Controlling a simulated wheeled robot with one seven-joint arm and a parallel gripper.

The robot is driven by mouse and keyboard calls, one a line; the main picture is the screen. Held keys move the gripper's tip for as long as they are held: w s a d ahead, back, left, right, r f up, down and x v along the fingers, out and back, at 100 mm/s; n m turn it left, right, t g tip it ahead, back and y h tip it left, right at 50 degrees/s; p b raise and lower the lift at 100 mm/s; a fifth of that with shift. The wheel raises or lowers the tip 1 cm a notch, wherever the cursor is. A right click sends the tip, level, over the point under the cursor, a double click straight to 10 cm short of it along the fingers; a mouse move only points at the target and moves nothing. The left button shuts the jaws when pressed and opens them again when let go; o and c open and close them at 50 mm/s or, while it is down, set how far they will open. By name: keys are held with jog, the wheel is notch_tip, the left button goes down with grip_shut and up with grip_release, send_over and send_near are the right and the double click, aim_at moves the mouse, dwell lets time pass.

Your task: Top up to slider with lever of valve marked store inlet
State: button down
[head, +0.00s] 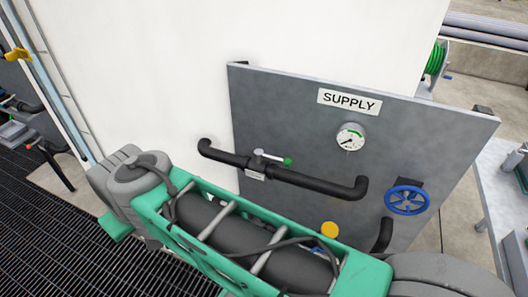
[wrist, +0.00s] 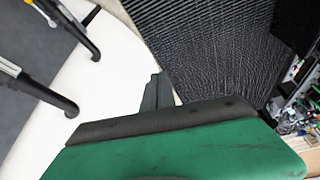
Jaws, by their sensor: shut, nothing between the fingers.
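My gripper (wrist: 156,82) shows in the wrist view as narrow grey fingers beyond a green body with a dark edge. It is shut and empty, apart from any lever. The head view shows a lever valve (head: 262,155) with a green-tipped handle on a black pipe, fixed to a grey panel (head: 290,105) marked SUPPLY. A small tag (head: 255,176) hangs below that valve; its text is too small to read. I cannot make out a valve marked store inlet or a slider. My gripper is out of the head view.
A white tank (head: 240,35) stands beside the panel. The panel carries a round gauge (head: 351,137), a blue handwheel (head: 407,197) and a yellow disc (head: 329,229). A grey bench (head: 488,180) stands at right. Dark grating (head: 75,245) covers the floor at left.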

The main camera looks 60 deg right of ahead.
jog(key=w+d+r+m+g+h+b, duration=0.15)
jog(key=d+m+b, duration=0.3)
jog(key=d, duration=0.95)
jog(key=m+g+h+b, duration=0.25)
jog(key=m+b, duration=0.35)
jog(key=m, duration=0.7)
send_near(273, 158)
jog(key=s+d+r, duration=0.2)
jog(key=s+d, duration=0.2)
jog(key=shift+g, duration=0.4)
jog(key=b+x, duration=0.1)
jog(key=x, duration=0.2)
jog(key=b+x, duration=0.1)
jog(key=x, duration=0.2)
jog(key=b+x, duration=0.2)
jog(key=x, duration=0.1)
jog(key=shift+w+a+f, duration=0.15)
jog(key=shift+f, duration=0.2)
